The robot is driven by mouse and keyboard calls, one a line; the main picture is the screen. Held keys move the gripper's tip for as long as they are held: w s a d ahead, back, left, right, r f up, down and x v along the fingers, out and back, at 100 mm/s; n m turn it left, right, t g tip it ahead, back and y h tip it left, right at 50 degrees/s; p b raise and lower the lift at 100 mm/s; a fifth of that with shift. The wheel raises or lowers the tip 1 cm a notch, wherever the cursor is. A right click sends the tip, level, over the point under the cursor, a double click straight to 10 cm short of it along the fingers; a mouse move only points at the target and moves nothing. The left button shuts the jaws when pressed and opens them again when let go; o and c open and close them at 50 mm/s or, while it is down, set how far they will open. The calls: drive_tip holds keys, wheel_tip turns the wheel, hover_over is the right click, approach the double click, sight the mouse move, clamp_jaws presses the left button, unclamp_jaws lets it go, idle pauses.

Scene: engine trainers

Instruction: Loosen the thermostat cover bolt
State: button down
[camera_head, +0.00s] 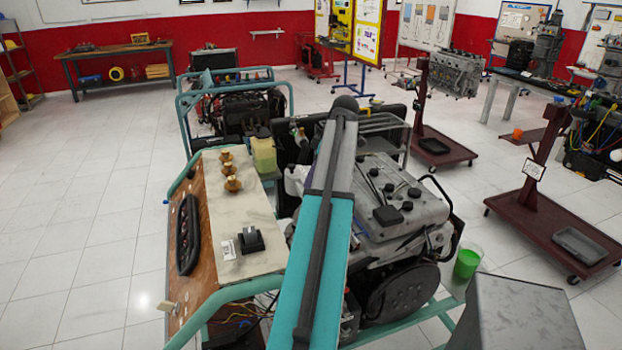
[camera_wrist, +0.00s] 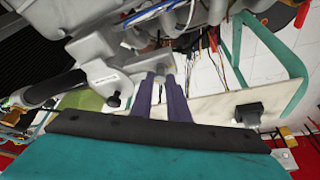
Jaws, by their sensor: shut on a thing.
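In the wrist view, my gripper (camera_wrist: 162,75) has its two purple fingers close together, reaching up to the right side of a grey engine housing. They are shut on a small part there, which looks like the thermostat cover bolt; the fingertips hide most of it. The labelled grey cover (camera_wrist: 92,68) lies just left of the fingers. A dark bolt-like stub (camera_wrist: 113,100) hangs below it, apart from the fingers. In the head view, the engine (camera_head: 395,205) stands on a teal frame; my arm crosses in front and hides my gripper and the bolt.
A pale panel (camera_head: 235,240) with brass fittings (camera_head: 232,184) and a black switch box (camera_head: 250,240) lies left of my arm. A yellowish container (camera_head: 263,155) stands behind it. A green cup (camera_head: 467,263) is right of the engine. Loose wires (camera_wrist: 200,40) hang near my fingers.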

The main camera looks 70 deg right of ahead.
drive_tip(key=c, duration=1.7)
unclamp_jaws()
drive_tip(key=shift+s+r, duration=0.1)
drive_tip(key=shift+v, duration=6.8)
